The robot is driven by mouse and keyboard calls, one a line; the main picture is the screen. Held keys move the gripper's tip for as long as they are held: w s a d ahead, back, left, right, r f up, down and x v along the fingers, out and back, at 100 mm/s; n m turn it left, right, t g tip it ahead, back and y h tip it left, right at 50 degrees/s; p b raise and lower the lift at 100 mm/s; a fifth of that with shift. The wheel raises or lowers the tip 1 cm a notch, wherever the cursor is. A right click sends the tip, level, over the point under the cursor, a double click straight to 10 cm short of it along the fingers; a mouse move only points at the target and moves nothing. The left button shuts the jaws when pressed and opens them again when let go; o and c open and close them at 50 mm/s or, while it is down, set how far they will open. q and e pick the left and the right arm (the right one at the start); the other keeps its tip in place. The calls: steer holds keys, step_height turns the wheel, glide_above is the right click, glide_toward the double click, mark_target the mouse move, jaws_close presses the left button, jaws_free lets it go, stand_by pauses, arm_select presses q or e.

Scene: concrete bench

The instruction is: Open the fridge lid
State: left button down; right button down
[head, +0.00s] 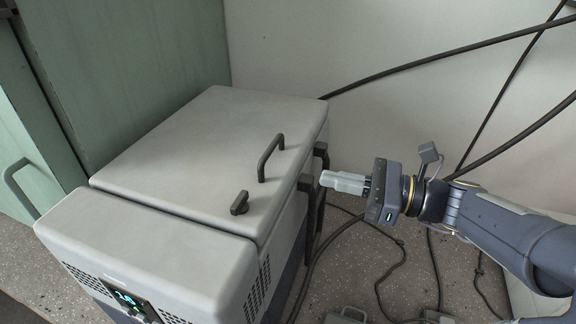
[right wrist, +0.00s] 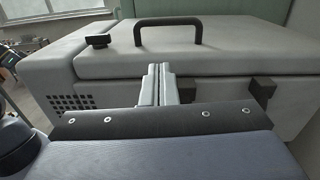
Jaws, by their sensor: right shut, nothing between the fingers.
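The fridge is a light grey chest box (head: 150,250) with a flat lid (head: 190,140) on top. The lid looks closed. A dark bar handle (head: 270,158) stands on the lid near its right edge, and a small dark latch knob (head: 239,203) sits nearer the front. In the right wrist view the handle (right wrist: 168,30) and knob (right wrist: 98,41) show above the fingers. My right gripper (head: 324,179) is shut and empty, beside the fridge's right side, below lid-top level and apart from the handle. It also shows in the right wrist view (right wrist: 158,70). My left gripper is not in view.
Dark brackets (head: 312,172) stick out from the fridge's right side close to my right fingers. A lit display (head: 130,300) is on the front. Green cabinets (head: 110,60) stand behind and left. Dark cables (head: 440,62) cross the wall and floor at right.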

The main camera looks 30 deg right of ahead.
mark_target(287, 167)
steer(key=shift+m+t, duration=0.3)
steer(key=shift+m, duration=0.1)
steer(key=x, duration=0.3)
steer(key=p+x, duration=0.1)
steer(key=x, duration=0.5)
steer(key=shift+w+d+r+p, duration=0.2)
steer(key=shift+w+p, duration=0.1)
steer(key=shift+w, duration=0.2)
